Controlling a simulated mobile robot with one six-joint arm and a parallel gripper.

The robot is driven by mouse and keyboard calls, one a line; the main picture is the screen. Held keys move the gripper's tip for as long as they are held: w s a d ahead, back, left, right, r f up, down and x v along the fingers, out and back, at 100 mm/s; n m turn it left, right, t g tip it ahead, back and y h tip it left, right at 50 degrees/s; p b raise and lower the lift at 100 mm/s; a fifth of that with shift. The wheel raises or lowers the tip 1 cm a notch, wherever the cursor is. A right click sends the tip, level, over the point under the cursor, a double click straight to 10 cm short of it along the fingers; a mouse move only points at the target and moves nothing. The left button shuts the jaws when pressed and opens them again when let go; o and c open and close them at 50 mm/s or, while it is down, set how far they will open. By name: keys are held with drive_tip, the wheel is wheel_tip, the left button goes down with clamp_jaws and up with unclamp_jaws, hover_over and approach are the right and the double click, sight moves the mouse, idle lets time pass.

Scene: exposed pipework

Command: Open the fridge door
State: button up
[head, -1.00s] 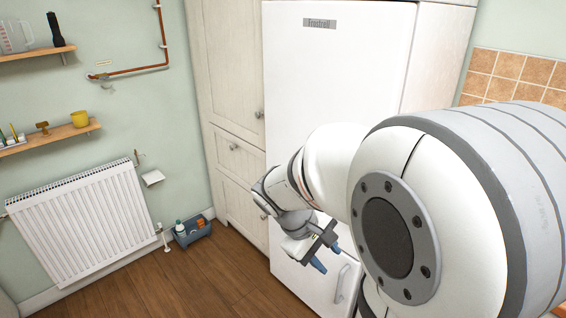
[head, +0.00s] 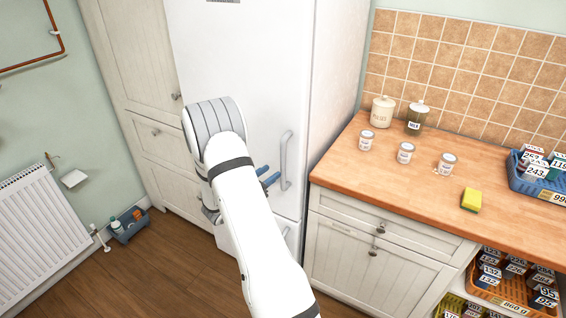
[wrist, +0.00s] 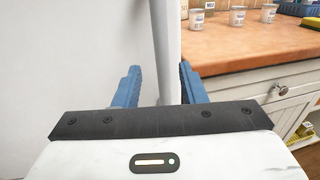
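The white fridge (head: 272,60) stands in the middle of the head view, its door closed. A vertical light-grey handle (head: 286,160) is on the door's right side. My gripper (head: 268,177) is just left of this handle, its blue fingers pointing toward it. In the wrist view, my gripper (wrist: 160,88) is open, its fingers apart and nothing clamped. A pale vertical bar (wrist: 166,50), probably the handle, shows between the fingers; whether it lies fully between them is unclear. My arm hides part of the lower fridge.
A wooden counter (head: 430,188) with jars, a yellow sponge (head: 471,200) and a blue basket (head: 540,183) adjoins the fridge on the right. A tall cabinet (head: 140,60) is on the left. A blue-grey caddy (head: 130,226) sits on the floor by the radiator (head: 40,228).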

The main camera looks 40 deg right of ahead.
sight(283, 164)
drive_tip(key=d+p, duration=0.1)
drive_tip(key=d, duration=0.2)
drive_tip(key=w+d, duration=0.1)
drive_tip(key=d, duration=0.3)
drive_tip(key=shift+w+d+p, duration=0.1)
drive_tip(key=shift+w+p, duration=0.1)
drive_tip(key=shift+p, duration=0.2)
clamp_jaws()
